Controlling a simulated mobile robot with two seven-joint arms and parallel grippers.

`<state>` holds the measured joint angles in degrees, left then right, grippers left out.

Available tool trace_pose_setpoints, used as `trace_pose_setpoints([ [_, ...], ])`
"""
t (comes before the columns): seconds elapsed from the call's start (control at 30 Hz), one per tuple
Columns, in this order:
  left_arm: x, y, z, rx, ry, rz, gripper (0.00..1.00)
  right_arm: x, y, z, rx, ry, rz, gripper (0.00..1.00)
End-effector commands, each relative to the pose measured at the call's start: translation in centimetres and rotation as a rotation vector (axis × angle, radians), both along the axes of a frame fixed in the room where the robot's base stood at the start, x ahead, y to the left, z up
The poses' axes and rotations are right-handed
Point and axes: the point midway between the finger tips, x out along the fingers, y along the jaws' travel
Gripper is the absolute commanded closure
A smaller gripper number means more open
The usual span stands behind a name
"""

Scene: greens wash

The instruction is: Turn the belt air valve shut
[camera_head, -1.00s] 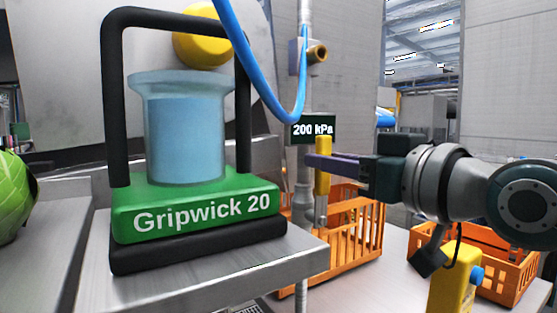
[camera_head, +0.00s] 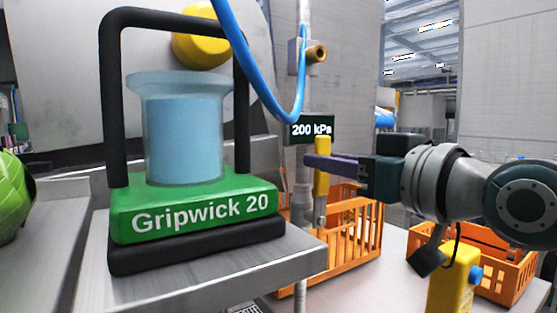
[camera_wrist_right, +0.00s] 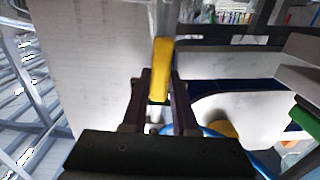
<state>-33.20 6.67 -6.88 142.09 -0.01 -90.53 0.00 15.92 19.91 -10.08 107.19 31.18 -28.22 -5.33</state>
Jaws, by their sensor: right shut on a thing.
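The valve's yellow lever (camera_head: 321,168) stands upright in front of the grey vertical pipe (camera_head: 303,192), just below a dark display reading 200 kPa (camera_head: 311,129). My right gripper (camera_head: 318,161) comes in from the right and is shut on the lever. In the right wrist view the lever (camera_wrist_right: 160,70) sits between the two dark fingers of my right gripper (camera_wrist_right: 160,88). The valve body behind the lever is mostly hidden. My left gripper is out of view.
A green Gripwick 20 unit (camera_head: 195,209) with a black frame stands on the metal bench at left. A blue hose (camera_head: 262,85) hangs near the pipe. Orange crates (camera_head: 350,235) (camera_head: 515,275) and a yellow box (camera_head: 450,280) stand at lower right.

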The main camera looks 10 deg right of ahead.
Motion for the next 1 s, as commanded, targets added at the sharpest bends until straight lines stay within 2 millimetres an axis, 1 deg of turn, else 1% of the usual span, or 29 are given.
trace_pose_setpoints([
  [0.27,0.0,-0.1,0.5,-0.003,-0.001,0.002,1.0,0.3,-0.8,0.1,0.088,0.033,-0.002,1.0],
  [0.57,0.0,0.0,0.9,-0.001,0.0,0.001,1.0,1.0,-2.8,-0.5,0.319,0.117,-0.003,1.0],
  [0.77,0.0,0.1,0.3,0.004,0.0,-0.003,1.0,1.5,-4.2,-1.4,0.499,0.182,-0.003,1.0],
  [1.0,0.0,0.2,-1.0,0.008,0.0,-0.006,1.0,2.1,-5.6,-2.7,0.713,0.26,-0.003,1.0],
])
